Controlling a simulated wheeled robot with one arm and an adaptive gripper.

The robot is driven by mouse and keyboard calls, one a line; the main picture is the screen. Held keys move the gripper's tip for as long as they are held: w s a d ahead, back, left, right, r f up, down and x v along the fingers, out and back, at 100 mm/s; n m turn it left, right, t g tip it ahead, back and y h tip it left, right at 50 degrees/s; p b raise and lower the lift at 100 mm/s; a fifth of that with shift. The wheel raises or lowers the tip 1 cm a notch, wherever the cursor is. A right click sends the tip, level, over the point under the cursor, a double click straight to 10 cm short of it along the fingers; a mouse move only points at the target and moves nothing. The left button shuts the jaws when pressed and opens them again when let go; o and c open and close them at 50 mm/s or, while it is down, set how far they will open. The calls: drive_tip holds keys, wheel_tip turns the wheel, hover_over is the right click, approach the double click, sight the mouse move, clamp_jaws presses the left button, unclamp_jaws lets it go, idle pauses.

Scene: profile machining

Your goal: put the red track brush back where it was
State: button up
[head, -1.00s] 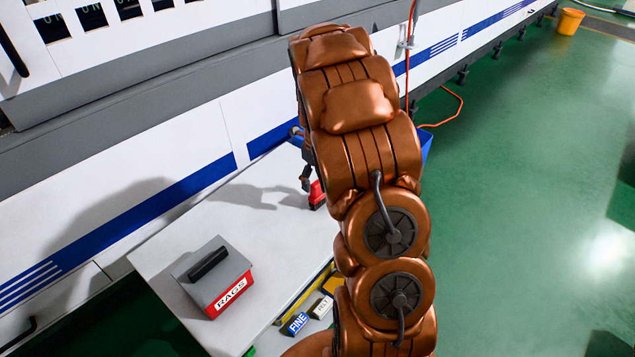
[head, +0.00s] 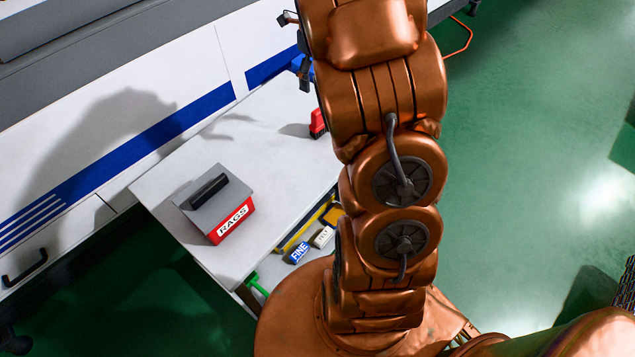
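A red block-shaped thing (head: 318,123), which looks like the red track brush, stands on the light grey table top (head: 270,150). My arm covers its right side. My gripper (head: 301,48) shows only in part at the top, left of my arm, as dark finger parts. It is apart from the red thing and beyond it in the picture. The rest of the gripper is hidden behind my arm, so its opening cannot be made out. I see nothing held in the part that shows.
A grey-lidded red RAGS box (head: 217,204) stands on the table's left part. A blue FINE block (head: 299,252), a pale block (head: 323,237) and a yellow item (head: 333,214) lie near the front edge. A blue bin (head: 300,66) is partly hidden at the far end.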

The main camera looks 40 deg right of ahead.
drive_tip(key=s+a+r+n, duration=0.4)
drive_tip(key=s+a+n, duration=1.05)
drive_tip(key=n, duration=0.25)
drive_tip(key=s+a+f+n+g, duration=0.1)
drive_tip(key=s+a+n, duration=0.3)
drive_tip(key=s+n, duration=0.4)
drive_tip(key=s+a+f+n, duration=0.1)
drive_tip(key=s+a+n, duration=0.3)
drive_tip(key=s+n, duration=0.4)
drive_tip(key=shift+a+g, duration=0.15)
drive_tip(key=shift+g, duration=0.25)
wheel_tip(320, 180, up, 6)
drive_tip(key=p, duration=0.6)
